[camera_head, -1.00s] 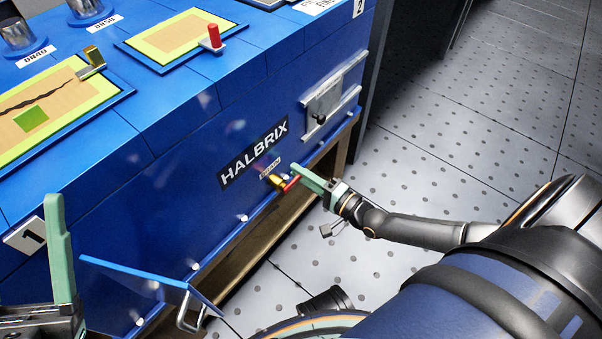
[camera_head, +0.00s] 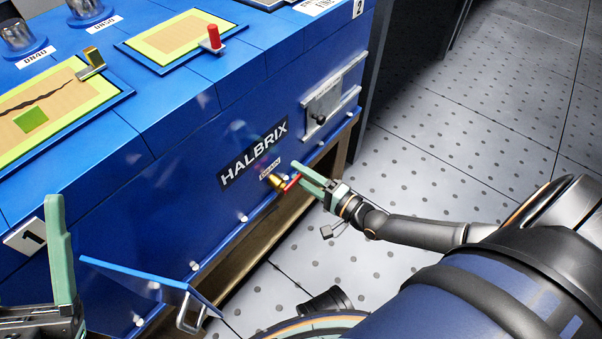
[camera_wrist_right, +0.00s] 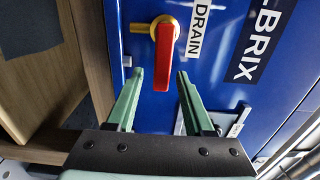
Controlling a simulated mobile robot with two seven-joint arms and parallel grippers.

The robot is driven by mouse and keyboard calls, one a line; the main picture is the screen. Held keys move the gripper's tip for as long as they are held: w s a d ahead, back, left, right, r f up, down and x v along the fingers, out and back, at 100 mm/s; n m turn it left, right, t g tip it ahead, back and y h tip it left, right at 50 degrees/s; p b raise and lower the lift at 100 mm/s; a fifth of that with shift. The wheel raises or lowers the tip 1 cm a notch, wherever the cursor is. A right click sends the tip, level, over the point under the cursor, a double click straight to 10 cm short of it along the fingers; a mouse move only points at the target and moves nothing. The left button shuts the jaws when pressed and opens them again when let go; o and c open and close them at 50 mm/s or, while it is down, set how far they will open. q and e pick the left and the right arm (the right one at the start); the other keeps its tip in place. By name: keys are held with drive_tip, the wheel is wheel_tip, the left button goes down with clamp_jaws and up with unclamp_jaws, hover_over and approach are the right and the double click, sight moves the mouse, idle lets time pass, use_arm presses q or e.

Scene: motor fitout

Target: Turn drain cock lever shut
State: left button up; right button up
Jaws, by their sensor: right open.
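The drain cock has a brass body (camera_head: 277,182) on the blue front panel, below the HALBRIX plate. Its red lever (camera_head: 291,182) sticks out by my right gripper (camera_head: 308,181). In the right wrist view the red lever (camera_wrist_right: 164,58) hangs from the brass cock (camera_wrist_right: 140,27), pointing toward the gripper. My right gripper (camera_wrist_right: 159,84) is open, and the lever's free end lies between its two green fingertips, with gaps on both sides. A DRAIN label (camera_wrist_right: 199,28) is beside the cock. My left gripper (camera_head: 60,250) is partly in view at lower left; one upright green finger shows.
A blue tray or flap (camera_head: 135,268) with a metal handle juts from the panel at lower left. A grey metal bracket (camera_head: 325,103) is on the panel, right of the cock. Wooden framing (camera_wrist_right: 85,50) runs below the panel. The grey floor on the right is open.

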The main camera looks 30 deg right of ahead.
drive_tip(key=p+v, duration=0.3)
drive_tip(key=v, duration=0.9)
drive_tip(key=shift+s, duration=0.1)
